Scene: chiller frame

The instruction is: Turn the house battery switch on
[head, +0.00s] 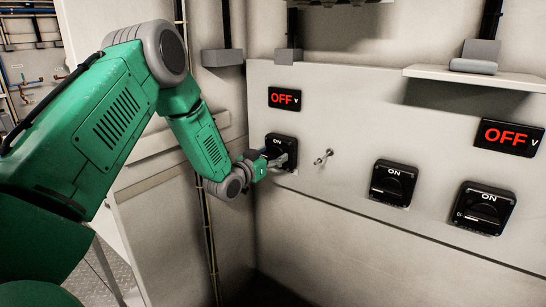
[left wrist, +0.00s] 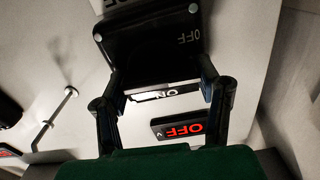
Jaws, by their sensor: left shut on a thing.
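Three black rotary switches marked ON sit on the pale panel. The left switch (head: 273,140) has my left gripper (head: 281,160) at its front; the middle switch (head: 393,184) and right switch (head: 484,208) are untouched. No label naming the house battery is readable. In the left wrist view, the fingers of my left gripper (left wrist: 163,76) are on either side of the handle of the black switch (left wrist: 150,38) and shut on it. The OFF and ON marks show there upside down. The fingers partly hide the handle in the head view. My right gripper is not in view.
A red OFF display (head: 284,98) is above the left switch, and another OFF display (head: 509,137) is at the right. A small metal toggle (head: 323,157) sticks out beside the left switch. A shelf (head: 478,78) juts out above the panel.

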